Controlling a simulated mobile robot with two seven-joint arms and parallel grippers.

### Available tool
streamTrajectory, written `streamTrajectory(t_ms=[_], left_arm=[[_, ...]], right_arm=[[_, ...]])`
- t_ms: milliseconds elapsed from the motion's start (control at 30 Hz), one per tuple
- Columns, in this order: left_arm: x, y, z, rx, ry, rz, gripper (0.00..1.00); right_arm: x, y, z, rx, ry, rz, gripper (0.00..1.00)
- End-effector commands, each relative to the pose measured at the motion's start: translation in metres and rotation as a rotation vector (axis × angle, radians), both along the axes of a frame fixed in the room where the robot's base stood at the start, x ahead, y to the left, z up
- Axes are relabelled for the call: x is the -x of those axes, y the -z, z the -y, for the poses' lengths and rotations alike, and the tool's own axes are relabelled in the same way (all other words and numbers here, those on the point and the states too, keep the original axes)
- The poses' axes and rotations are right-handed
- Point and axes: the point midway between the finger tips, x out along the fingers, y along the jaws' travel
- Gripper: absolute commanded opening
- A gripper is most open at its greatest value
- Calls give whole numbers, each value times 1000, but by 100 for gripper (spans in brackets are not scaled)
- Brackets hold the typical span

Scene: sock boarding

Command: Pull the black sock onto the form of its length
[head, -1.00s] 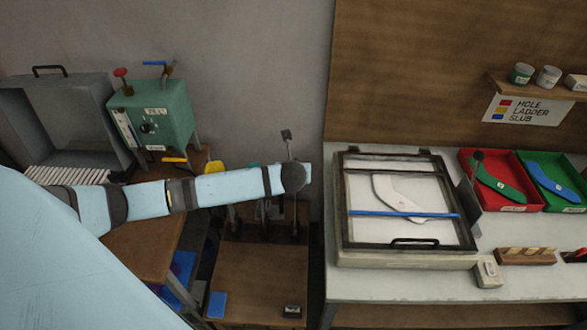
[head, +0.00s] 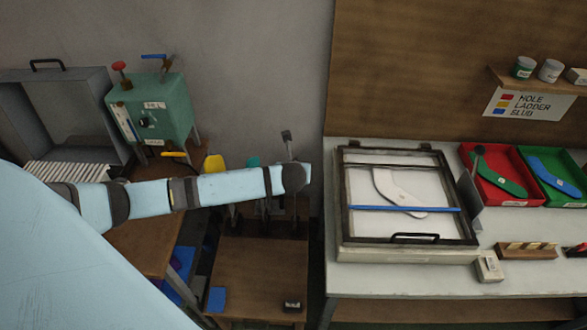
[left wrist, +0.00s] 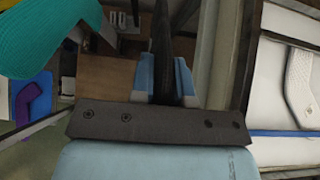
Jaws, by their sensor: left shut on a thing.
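My left gripper (left wrist: 164,85) is shut on a black, upright piece that I take for the black sock (left wrist: 162,45), which runs away from me between the fingers. Whether a form is inside it cannot be told. In the head view my left arm reaches in from the left, and its dark end hides the fingers. A dark flat tip (head: 287,136) stands up just behind that end. A yellow form (head: 214,165) and a teal form (head: 253,161) stand to its left. A ribbed teal piece (left wrist: 45,35) fills the upper left of the wrist view. My right gripper is not in view.
A framed light box (head: 435,228) with a white sock and a blue bar lies on the right table. A green machine (head: 165,108) is at the left. The low wooden table's front (head: 255,275) is largely clear.

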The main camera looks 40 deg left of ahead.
Motion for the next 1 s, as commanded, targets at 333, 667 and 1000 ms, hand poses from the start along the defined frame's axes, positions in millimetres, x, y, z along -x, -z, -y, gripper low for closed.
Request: streamTrajectory(t_ms=[333, 667, 1000], left_arm=[[0, 0, 0, 0, 0, 0, 46], [14, -14, 8, 1, 3, 2, 46], [63, -67, 39, 1, 4, 2, 46]], right_arm=[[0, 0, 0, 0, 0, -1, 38], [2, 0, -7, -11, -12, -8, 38], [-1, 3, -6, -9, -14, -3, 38]])
